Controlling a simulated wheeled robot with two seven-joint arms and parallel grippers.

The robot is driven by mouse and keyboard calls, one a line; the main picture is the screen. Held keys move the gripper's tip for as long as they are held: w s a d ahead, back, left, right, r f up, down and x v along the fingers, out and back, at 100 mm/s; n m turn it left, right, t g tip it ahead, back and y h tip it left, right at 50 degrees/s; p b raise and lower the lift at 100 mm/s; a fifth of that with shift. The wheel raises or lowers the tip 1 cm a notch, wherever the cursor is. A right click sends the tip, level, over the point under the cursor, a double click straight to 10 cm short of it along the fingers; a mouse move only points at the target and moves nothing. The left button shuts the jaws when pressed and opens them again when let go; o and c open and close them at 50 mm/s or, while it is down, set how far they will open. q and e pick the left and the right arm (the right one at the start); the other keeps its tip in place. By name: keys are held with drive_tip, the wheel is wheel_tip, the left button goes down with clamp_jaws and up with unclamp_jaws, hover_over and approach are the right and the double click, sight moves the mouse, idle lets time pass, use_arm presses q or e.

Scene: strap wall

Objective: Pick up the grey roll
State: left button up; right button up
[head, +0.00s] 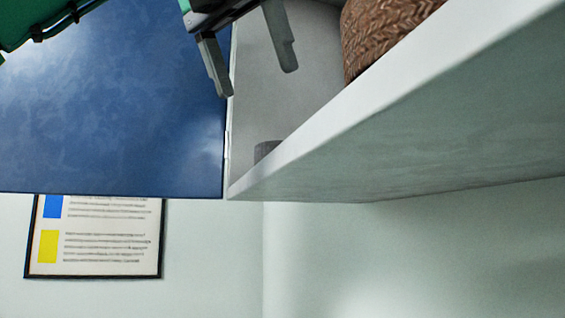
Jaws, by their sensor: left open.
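A small dark grey object (266,149), which looks like the grey roll, is inside the wall cabinet near its hinge-side corner. The cabinet's front edge hides its lower part. My left gripper (255,81) comes in from the top of the head view, its two fingers apart and pointing down, with nothing visible between them. It is above the grey roll in the picture and apart from it. My right gripper is not in view.
A blue cabinet door (120,110) stands open on the left. The white cabinet floor (400,140) slants across the right, with a brown woven basket (385,35) inside. A framed poster (100,238) hangs on the wall below the door.

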sight(268, 144)
use_arm(q)
drive_tip(key=b+x, duration=0.1)
drive_tip(key=x, duration=0.3)
drive_tip(key=shift+f+b, duration=0.3)
drive_tip(key=shift+f, duration=0.1)
drive_tip(key=shift+w+f, duration=0.1)
drive_tip(key=shift+f, duration=0.15)
drive_tip(key=shift+w+d+f, duration=0.45)
drive_tip(key=shift+d+f, duration=0.05)
drive_tip(key=p+x, duration=0.1)
drive_tip(key=x, duration=0.1)
drive_tip(key=shift+w+d+f, duration=0.15)
drive_tip(key=shift+d+f, duration=0.1)
drive_tip(key=shift+f, duration=0.1)
drive_tip(key=shift+w+d+f+p, duration=0.1)
drive_tip(key=shift+w+f+p, duration=0.2)
drive_tip(key=shift+f, duration=0.25)
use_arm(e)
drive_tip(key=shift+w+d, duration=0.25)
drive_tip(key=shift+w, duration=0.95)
use_arm(q)
drive_tip(key=shift+c, duration=0.2)
